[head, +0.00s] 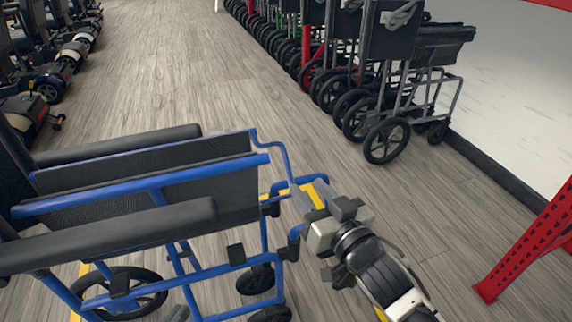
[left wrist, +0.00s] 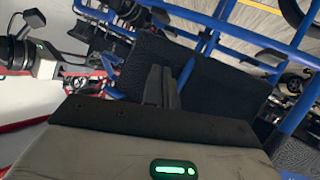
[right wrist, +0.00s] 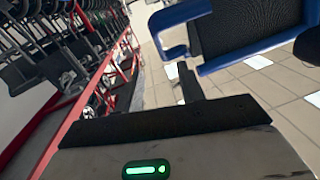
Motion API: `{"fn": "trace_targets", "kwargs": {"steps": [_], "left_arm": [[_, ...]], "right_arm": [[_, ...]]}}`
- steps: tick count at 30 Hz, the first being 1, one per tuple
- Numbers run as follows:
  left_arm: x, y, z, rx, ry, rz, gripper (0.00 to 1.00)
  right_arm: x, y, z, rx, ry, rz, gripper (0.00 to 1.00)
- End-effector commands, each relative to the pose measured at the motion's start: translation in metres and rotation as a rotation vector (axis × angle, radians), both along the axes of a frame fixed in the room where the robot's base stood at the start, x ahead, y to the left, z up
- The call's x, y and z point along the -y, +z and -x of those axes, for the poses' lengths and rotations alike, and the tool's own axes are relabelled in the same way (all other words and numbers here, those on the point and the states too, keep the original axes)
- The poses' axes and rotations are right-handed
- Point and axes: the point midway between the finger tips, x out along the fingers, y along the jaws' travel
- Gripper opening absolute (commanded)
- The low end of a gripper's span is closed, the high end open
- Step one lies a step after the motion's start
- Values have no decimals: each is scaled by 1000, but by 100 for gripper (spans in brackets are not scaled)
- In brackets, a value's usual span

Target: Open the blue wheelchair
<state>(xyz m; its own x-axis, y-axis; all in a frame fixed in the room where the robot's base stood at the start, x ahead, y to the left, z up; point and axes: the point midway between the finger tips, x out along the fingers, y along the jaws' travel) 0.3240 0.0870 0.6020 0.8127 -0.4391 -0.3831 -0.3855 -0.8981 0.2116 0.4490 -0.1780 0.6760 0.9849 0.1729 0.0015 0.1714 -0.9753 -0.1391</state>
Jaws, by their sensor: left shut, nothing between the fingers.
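The blue wheelchair (head: 165,185) stands at the left of the head view, with blue tubes, black armrests and dark side panels. Its two sides stand close together. My right gripper (head: 318,212) is at its front end, near the blue front tubes. In the right wrist view, its fingers (right wrist: 188,82) look closed together, close to a blue tube (right wrist: 182,18) and a dark panel; contact cannot be told. In the left wrist view, my left gripper (left wrist: 161,86) is shut and empty, in front of a dark panel (left wrist: 215,95) between blue tubes.
A row of folded wheelchairs (head: 390,75) stands along the right wall. Scooters (head: 45,70) line the left side. A red metal upright (head: 525,250) stands at the lower right. The wooden floor (head: 190,65) between the rows is clear.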

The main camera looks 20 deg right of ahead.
Motion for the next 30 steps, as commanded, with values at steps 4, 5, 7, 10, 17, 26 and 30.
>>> {"fn": "trace_targets", "kwargs": {"steps": [4, 5, 7, 10, 17, 26, 30], "left_arm": [[2, 2, 0, 28, -3, 14, 0], [2, 3, 1, 35, -3, 17, 0], [3, 4, 1, 47, -5, 24, 0], [3, 7, 1, 64, -5, 33, 0], [5, 10, 2, 76, -5, 63, 0], [6, 11, 1, 75, -6, 73, 0], [6, 13, 0, 79, -6, 74, 0]], "right_arm": [[-6, -1, -34, 4, 1, 2, 39], [-7, -1, -41, 4, 1, 2, 39], [-9, -1, -55, 5, 0, 2, 39], [-12, -2, -73, 2, 0, 3, 39], [-17, -1, -99, -1, 0, 1, 39], [-18, -1, -104, -3, 0, 1, 39], [-18, -1, -104, -2, 0, 0, 19]]}}
